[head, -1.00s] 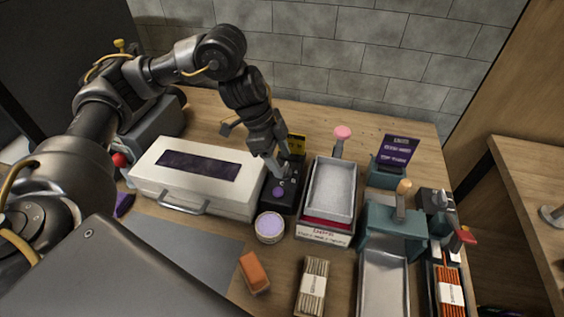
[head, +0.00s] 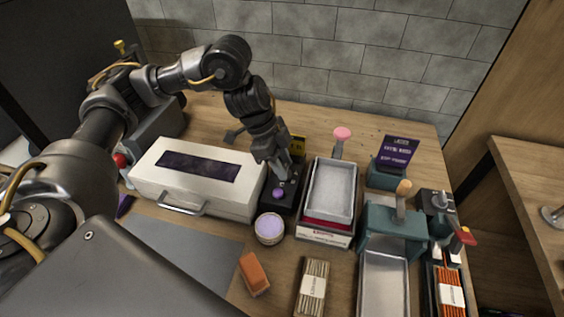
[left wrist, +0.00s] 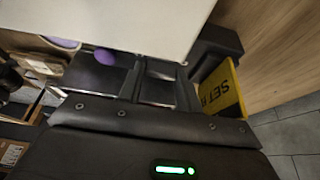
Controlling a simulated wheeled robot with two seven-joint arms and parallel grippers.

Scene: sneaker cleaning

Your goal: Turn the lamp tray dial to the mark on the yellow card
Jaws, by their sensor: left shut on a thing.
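A small black unit (head: 285,201) with a round purple knob (head: 278,193) on top stands right of the white case (head: 226,196). My left gripper (head: 284,178) points down onto the unit just behind the purple knob. It is shut on what looks like the unit's dial, which its fingers mostly hide. The yellow card (head: 298,144) stands behind the unit, partly covered by the gripper. In the left wrist view the card (left wrist: 221,92) shows "SET" lettering beside the fingers (left wrist: 158,88). The dial's mark cannot be read. My right gripper is out of view.
A tray (head: 332,190) stands close on the right, with a pink-knobbed lever (head: 342,135) behind it. A purple-topped jar (head: 269,228) sits in front of the unit. An orange block (head: 253,273) and bundled sticks (head: 313,286) lie nearer.

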